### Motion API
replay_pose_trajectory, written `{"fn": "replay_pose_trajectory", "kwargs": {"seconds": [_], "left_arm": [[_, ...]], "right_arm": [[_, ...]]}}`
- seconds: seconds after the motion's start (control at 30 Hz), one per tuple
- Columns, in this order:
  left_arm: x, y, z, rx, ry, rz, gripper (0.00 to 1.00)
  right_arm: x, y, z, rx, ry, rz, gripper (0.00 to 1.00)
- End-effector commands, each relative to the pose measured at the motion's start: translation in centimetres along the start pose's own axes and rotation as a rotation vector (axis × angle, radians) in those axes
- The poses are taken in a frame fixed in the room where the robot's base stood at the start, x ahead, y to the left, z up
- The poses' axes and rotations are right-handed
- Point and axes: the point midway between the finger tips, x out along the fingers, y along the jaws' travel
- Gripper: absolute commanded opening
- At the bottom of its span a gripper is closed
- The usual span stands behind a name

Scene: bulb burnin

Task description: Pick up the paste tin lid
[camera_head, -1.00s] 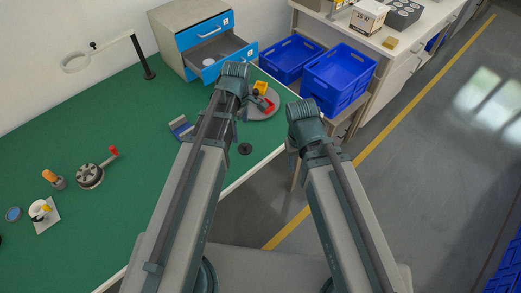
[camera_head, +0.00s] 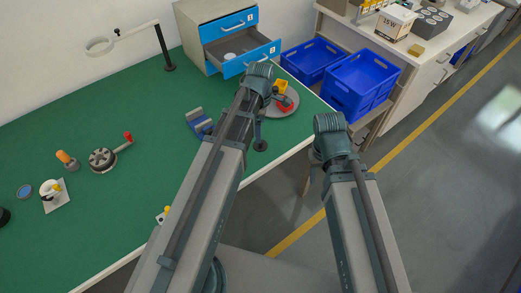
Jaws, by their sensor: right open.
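I cannot single out the paste tin lid for sure. A small round tin-like piece with a blue face (camera_head: 25,191) lies at the left of the green table. A dark round thing (camera_head: 3,216) is cut off by the left edge.
A round grey fixture with a red-handled crank (camera_head: 103,159), an orange-topped piece (camera_head: 66,160) and a white plate (camera_head: 56,199) stand at left. A drawer cabinet (camera_head: 228,45) has an open drawer. Blue crates (camera_head: 362,80) stand beyond the table. The table's middle is clear.

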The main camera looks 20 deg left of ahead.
Motion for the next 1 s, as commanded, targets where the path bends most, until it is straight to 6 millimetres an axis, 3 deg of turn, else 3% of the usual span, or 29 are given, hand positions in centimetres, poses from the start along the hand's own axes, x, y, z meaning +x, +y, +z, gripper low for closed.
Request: {"fn": "replay_pose_trajectory", "kwargs": {"seconds": [0.03,0.13,0.57,1.0], "left_arm": [[1.5,0.0,0.0,0.000,0.000,0.000,1.00],[2.7,0.0,0.0,0.001,0.000,0.000,1.00],[3.9,0.0,0.0,0.001,0.000,0.000,1.00],[8.5,0.2,0.0,0.001,0.000,0.000,1.00]], "right_arm": [[1.5,-0.1,-0.1,0.000,0.000,0.000,0.50],[2.7,-0.3,-0.2,0.000,0.000,0.000,0.50],[3.8,-0.4,-0.2,0.000,0.000,0.000,0.50],[8.5,-0.8,-0.5,0.000,0.000,0.000,0.50]]}}
